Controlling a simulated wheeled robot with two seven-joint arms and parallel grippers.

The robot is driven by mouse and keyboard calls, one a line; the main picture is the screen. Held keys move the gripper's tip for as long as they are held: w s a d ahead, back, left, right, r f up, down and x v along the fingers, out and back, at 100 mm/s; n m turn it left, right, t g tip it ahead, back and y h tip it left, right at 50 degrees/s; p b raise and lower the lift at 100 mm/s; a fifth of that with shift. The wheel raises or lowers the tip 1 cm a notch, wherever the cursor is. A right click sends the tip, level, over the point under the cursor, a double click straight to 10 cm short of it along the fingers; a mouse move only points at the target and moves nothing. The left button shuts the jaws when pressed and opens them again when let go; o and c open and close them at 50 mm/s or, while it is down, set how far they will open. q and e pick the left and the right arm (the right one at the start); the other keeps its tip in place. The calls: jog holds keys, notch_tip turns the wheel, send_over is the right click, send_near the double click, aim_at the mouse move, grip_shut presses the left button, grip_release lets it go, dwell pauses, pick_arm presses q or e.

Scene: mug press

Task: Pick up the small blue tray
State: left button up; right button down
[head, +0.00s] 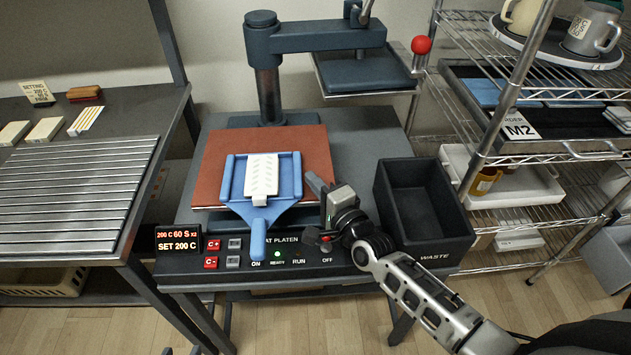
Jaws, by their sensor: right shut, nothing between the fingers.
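A small blue tray (228,187) with side rails and a front handle (258,237) rests on the red-brown pad (312,150) of the press. A white patterned piece (262,174) lies on it. My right gripper (312,180) is shut and empty, just right of the tray's front right corner; I cannot tell if they touch. Only two dark fingertips of my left gripper (181,350) show at the bottom edge, apart, with nothing seen between them, well below the tray.
The press head (360,70) is swung to the back right, off the pad. A dark waste bin (424,205) stands right of my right gripper. A control panel (310,260) runs along the front. A slatted bench (75,190) is left, wire shelves (520,215) right.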

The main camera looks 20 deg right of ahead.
aim_at(295, 195)
jog(key=a, duration=0.5)
jog(key=shift+w+a+p, duration=0.1)
jog(key=shift+a+p, duration=0.1)
jog(key=shift+p, duration=0.1)
jog(key=shift+d, duration=0.15)
